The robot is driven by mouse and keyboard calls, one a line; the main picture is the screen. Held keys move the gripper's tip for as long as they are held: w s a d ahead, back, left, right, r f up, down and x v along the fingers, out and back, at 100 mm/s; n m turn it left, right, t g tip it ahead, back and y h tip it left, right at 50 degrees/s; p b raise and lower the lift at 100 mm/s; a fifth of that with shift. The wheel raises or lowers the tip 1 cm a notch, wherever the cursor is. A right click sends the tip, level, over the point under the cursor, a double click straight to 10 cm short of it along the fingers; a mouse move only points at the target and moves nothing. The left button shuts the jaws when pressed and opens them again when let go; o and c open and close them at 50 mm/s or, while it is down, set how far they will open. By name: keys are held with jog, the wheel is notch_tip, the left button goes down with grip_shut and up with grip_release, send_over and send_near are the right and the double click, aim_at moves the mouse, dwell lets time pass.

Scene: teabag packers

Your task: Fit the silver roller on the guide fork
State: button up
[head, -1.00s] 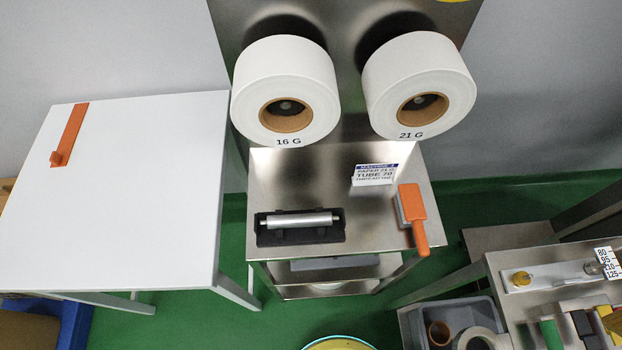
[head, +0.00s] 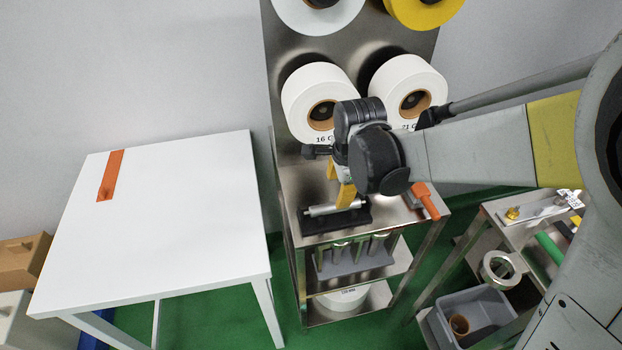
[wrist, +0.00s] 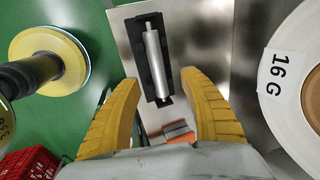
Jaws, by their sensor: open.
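The silver roller (head: 319,210) lies in a black holder (head: 346,223) on the steel worktop below the paper reels. In the wrist view, the roller (wrist: 153,58) lies lengthwise in the holder (wrist: 163,101), ahead of my fingers. My gripper (head: 341,184) is above the roller, with its yellow fingers pointing down and partly hiding it in the head view. In the wrist view, my gripper (wrist: 160,82) is open and empty, one finger on each side of the roller's line. I cannot make out a guide fork in either view.
Paper reels (head: 307,100) hang on the steel panel behind the worktop. An orange-handled tool (head: 425,200) lies at the worktop's right. A white table (head: 180,215) with an orange strip (head: 111,176) stands at left, mostly clear. A grey bin (head: 476,325) is at lower right.

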aim_at(336, 207)
jog(key=x, duration=0.1)
jog(key=b+x, duration=0.1)
jog(key=x, duration=0.2)
jog(key=shift+w+d+f, duration=0.2)
jog(key=shift+d, duration=0.1)
jog(key=b+x, duration=0.1)
jog(key=x, duration=0.1)
jog(key=b+x, duration=0.2)
jog(key=x, duration=0.1)
jog(key=shift+s+d+f, duration=0.15)
jog(key=shift+s+f, duration=0.1)
jog(key=shift+f, duration=0.15)
jog(key=shift+r, duration=0.15)
jog(key=shift+c, duration=0.8)
grip_shut()
